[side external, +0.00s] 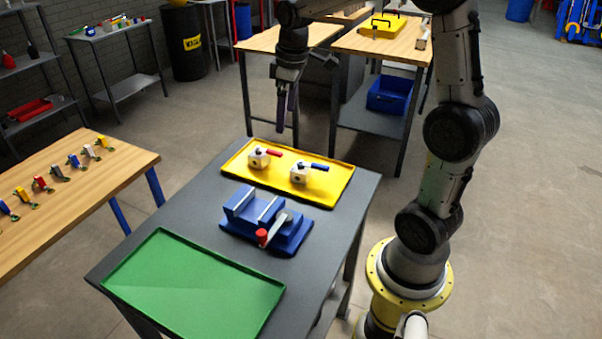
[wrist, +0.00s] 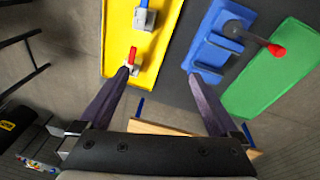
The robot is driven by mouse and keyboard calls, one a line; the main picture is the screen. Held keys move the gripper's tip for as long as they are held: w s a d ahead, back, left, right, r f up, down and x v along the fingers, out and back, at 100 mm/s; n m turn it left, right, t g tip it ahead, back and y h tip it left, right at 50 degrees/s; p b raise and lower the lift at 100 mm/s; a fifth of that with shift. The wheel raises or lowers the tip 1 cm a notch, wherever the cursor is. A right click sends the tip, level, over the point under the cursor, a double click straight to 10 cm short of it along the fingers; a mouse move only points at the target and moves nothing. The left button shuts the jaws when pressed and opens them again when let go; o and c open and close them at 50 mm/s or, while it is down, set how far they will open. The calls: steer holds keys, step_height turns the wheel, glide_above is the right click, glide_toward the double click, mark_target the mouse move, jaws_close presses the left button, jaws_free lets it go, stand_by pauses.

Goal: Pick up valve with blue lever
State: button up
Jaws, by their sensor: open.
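The valve with the blue lever (side external: 301,174) has a white body and sits on the right part of a yellow tray (side external: 328,190). In the wrist view this valve (wrist: 143,20) is near the top edge. A similar valve with a red lever (side external: 259,158) sits to its left on the same tray; it also shows in the wrist view (wrist: 131,66), close to the left fingertip in the picture. My gripper (side external: 285,129) is above the tray's back edge, apart from both valves. In the wrist view my gripper (wrist: 158,75) is open with nothing between its fingers.
A blue vise (side external: 265,221) with a red-knobbed handle stands in front of the yellow tray. An empty green tray (side external: 190,287) lies at the front of the grey table (side external: 345,200). A wooden table (side external: 75,180) at left holds several small coloured parts.

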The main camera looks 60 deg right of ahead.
steer(key=m+g, duration=0.2)
glide_above(301, 162)
step_height(301, 162, down, 8)
steer(key=shift+y, duration=0.4)
step_height(301, 162, down, 13)
steer(key=shift+f, duration=0.1)
jaws_close()
